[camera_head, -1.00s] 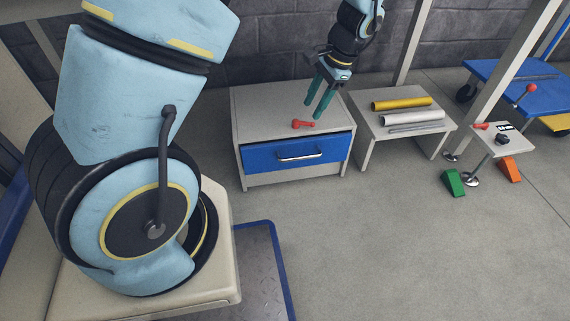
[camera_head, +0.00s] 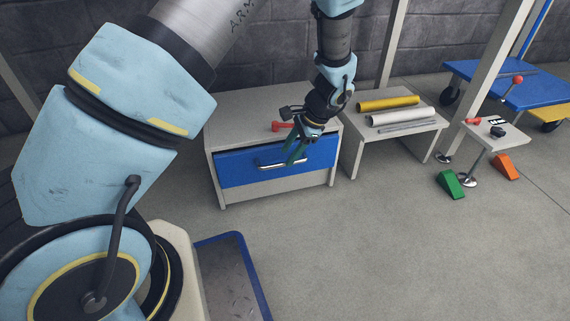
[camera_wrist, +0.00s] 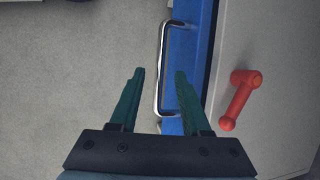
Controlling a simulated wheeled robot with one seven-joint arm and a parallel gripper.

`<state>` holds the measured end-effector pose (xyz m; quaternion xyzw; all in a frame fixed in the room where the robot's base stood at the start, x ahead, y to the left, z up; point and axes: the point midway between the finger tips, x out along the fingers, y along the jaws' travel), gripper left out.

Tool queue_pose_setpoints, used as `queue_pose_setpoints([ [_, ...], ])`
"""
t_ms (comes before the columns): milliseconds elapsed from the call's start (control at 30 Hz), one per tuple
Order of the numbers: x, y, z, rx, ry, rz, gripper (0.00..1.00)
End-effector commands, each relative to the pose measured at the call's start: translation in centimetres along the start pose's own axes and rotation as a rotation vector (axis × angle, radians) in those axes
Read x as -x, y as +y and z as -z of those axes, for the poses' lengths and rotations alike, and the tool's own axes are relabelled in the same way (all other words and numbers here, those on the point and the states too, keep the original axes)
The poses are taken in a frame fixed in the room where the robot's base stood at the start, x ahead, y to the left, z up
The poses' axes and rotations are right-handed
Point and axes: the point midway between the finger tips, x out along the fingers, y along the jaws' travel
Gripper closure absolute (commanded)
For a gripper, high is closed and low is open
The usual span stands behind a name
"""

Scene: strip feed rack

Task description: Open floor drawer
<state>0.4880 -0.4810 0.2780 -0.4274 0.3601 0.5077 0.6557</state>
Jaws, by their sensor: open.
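The floor drawer (camera_head: 234,168) has a blue front and sits in a low grey cabinet (camera_head: 262,101). Its front looks roughly flush with the cabinet in the head view. A chrome bar handle (camera_head: 268,165) runs along the front; it also shows in the wrist view (camera_wrist: 161,70). My gripper (camera_head: 294,160) is at the drawer front by the handle. In the wrist view my gripper (camera_wrist: 160,75) is open, with one green finger on each side of the handle's line. Whether the fingers touch the handle I cannot tell.
A red object (camera_head: 283,126) lies on the cabinet top, close to my wrist. A low table (camera_head: 409,131) with yellow and grey tubes stands to the right. Green (camera_head: 450,184) and orange (camera_head: 504,166) wedges are on the floor. The floor before the drawer is clear.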

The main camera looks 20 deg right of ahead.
Motion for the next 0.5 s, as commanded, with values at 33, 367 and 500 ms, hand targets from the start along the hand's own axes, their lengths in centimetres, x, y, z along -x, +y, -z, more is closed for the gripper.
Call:
queue_pose_setpoints([
  [33,-1.2,0.1,0.1,0.0,-0.001,-0.001,0.53],
  [367,-3.0,0.0,0.0,0.0,0.0,0.0,0.53],
  [500,-2.9,0.0,0.0,0.0,0.0,0.0,0.53],
])
